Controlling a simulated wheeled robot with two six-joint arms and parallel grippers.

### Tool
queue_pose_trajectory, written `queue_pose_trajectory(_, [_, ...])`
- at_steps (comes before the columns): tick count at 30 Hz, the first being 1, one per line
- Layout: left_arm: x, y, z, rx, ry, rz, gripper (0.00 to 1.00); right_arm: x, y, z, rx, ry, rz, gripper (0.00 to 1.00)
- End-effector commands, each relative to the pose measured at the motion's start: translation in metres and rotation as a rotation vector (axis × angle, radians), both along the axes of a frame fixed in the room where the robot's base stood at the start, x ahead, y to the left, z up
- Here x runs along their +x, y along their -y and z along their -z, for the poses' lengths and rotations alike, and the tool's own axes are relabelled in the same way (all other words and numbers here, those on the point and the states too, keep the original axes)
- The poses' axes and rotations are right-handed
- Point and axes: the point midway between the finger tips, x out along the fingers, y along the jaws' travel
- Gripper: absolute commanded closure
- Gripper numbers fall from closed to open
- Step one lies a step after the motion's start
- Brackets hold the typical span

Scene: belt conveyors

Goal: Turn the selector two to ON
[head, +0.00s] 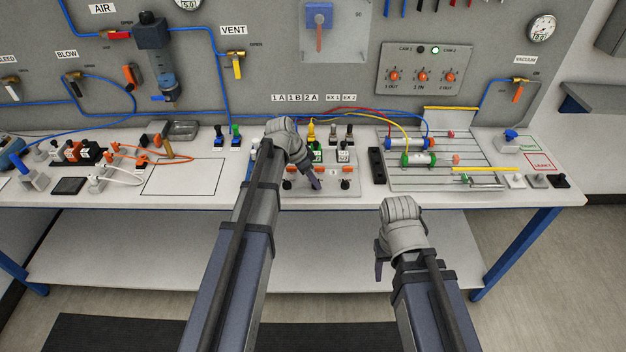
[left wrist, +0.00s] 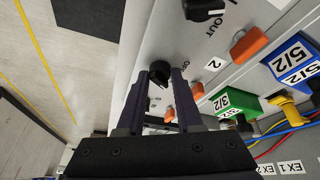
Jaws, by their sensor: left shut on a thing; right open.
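A round black selector knob (left wrist: 157,76) sits on the light grey panel, with an OFF mark beside it and a "2" printed nearby. My left gripper (left wrist: 163,72) is shut on this knob, with a dark finger on each side. In the head view my left gripper (head: 316,182) reaches down to the front of the valve panel (head: 328,188) and hides the knob. The direction of the knob's pointer is hard to tell. My right gripper (head: 381,262) is open and empty, in front of the bench edge.
Another black knob (left wrist: 205,8) stands beside the held one, near an OUT label. Orange buttons (left wrist: 250,45) and a green 3/2 valve (left wrist: 236,103) are close by. A rail plate with cylinders (head: 415,178) lies to the right. A clear outlined area (head: 182,177) lies to the left.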

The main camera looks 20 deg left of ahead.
Motion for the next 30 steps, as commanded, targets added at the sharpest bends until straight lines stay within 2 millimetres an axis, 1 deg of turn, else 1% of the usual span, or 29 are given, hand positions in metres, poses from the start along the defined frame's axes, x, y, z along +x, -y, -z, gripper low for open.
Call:
queue_pose_trajectory(13, [-0.001, 0.0002, 0.0003, 0.001, -0.003, 0.012, 1.0, 0.0, 0.0, 0.0002, 0.0, 0.0, 0.0, 0.45])
queue_pose_trajectory(14, [-0.001, 0.0003, 0.0004, 0.001, -0.003, 0.012, 0.64, 0.0, 0.0, 0.0002, 0.0, 0.0, 0.0, 0.45])
queue_pose_trajectory(15, [-0.0009, 0.0002, 0.0004, 0.001, -0.003, 0.012, 0.6, 0.0, 0.0, 0.0002, 0.0, 0.0, 0.0, 0.45])
queue_pose_trajectory(21, [-0.0005, 0.0, 0.0002, 0.0, -0.002, 0.01, 0.37, 0.0, 0.0, 0.0001, 0.0, 0.0, 0.0, 0.45])
queue_pose_trajectory(22, [-0.0005, 0.0, 0.0002, 0.001, -0.001, 0.01, 0.36, 0.0, 0.0, 0.0001, 0.0, 0.0, 0.0, 0.45])
queue_pose_trajectory(30, [-0.0004, -0.0003, -0.0007, 0.001, -0.001, 0.009, 0.36, 0.0001, 0.0, -0.0008, 0.0, 0.0, 0.0, 0.45])
